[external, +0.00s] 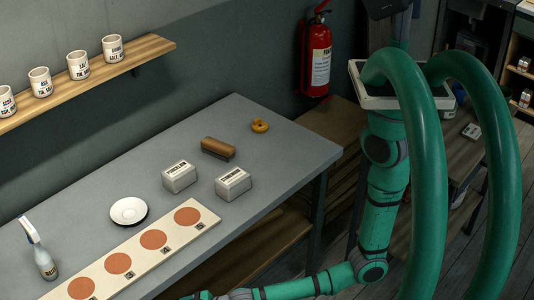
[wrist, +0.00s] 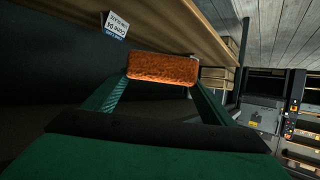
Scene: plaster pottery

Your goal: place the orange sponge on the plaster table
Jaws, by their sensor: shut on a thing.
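The orange sponge (wrist: 163,68) is a rough-textured block in the wrist view. My gripper (wrist: 161,80) is shut on it, with one green finger at each end. The sponge is held sideways across the fingertips, in front of a wooden shelf. The plaster table is likely the grey-topped table (external: 98,180) in the external view. There my arm reaches low along the table's front side, and its end is cut off by the bottom edge. Neither the gripper nor the sponge shows in that view.
Bare grey top lies at the back left and right end.

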